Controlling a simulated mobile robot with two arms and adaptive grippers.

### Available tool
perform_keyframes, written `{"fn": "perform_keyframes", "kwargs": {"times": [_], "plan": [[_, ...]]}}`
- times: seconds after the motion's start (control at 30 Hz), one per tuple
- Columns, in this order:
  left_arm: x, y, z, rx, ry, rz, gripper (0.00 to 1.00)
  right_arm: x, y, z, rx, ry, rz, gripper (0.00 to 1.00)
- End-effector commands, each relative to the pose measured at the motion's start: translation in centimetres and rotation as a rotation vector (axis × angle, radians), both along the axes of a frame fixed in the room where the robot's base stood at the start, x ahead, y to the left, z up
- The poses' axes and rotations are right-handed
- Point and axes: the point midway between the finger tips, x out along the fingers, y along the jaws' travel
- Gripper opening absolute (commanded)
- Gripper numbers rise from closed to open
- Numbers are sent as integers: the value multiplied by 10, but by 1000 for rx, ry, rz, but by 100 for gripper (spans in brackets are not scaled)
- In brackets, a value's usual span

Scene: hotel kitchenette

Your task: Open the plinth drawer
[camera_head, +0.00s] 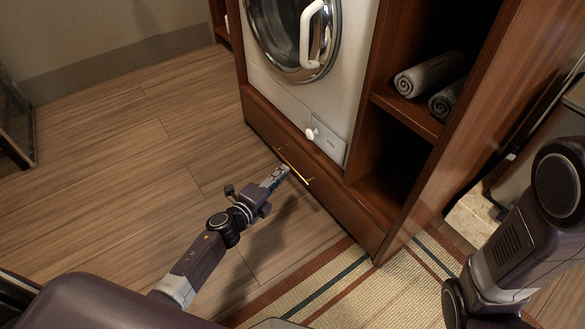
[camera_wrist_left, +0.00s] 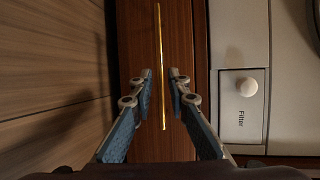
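The plinth drawer (camera_head: 345,208) is the low brown wooden front beneath the washing machine. It looks shut, flush with the cabinet. Its thin gold bar handle (camera_head: 301,175) runs along the front. My left gripper (camera_head: 280,173) is at the handle, reaching in from the left. In the left wrist view, the gripper (camera_wrist_left: 161,74) is open, with one finger on each side of the handle (camera_wrist_left: 160,50). Gaps show between the bar and both fingers. The drawer front (camera_wrist_left: 138,40) shows behind them. My right arm is at the right edge; its gripper is out of view.
The washing machine (camera_head: 345,85) has a round door and a small filter flap (camera_head: 328,138) with a white knob (camera_head: 311,134). Rolled towels (camera_head: 428,75) lie on a shelf at right. A striped rug (camera_head: 345,285) covers the floor in front; wooden floor at left is clear.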

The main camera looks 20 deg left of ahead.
Motion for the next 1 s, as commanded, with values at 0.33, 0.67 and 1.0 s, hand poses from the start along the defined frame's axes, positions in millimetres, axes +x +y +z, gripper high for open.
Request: {"fn": "perform_keyframes", "kwargs": {"times": [0.33,0.67,1.0], "plan": [[49,-12,-12,1,-1,0,16,1,0,-27,0,2,0,40],[56,-14,-12,-1,1,0,16,1,0,-28,0,1,0,40],[56,-14,-12,0,1,1,0,1,0,-28,-1,1,-1,40]]}}
